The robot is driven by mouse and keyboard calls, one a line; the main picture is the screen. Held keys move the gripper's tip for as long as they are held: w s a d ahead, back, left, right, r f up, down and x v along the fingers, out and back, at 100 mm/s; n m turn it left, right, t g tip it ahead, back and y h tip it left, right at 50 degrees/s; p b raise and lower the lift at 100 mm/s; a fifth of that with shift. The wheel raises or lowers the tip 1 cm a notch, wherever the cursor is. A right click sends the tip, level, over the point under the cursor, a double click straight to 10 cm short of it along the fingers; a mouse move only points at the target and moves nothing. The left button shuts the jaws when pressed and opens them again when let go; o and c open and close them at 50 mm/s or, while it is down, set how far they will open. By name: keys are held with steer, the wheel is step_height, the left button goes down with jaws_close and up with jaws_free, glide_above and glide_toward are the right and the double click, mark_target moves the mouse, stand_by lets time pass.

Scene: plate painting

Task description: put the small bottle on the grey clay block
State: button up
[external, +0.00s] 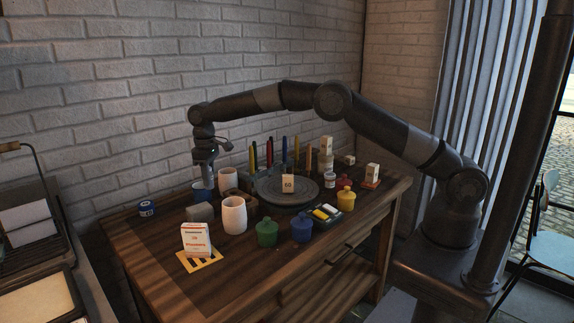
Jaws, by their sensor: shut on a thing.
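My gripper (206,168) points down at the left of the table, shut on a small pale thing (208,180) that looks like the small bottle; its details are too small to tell. The grey clay block (200,212) lies on the table just below and in front of my gripper. The held thing is above the block's level, and I cannot tell whether it is directly over it. A blue cup (201,193) is partly hidden behind the gripper.
White cups (234,215) stand right of the block. A turntable (312,196) carries a small box. Green (266,233) and blue (302,228) pots line the front. A blue tin (147,208) is at left.

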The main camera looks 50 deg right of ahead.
steer(key=shift+a+f, duration=0.65)
steer(key=shift+a, duration=0.35)
steer(key=shift+f, duration=1.9)
steer(key=shift+f, duration=0.15)
steer(key=o, duration=1)
step_height(320, 180, up, 12)
steer(key=shift+r, duration=0.15)
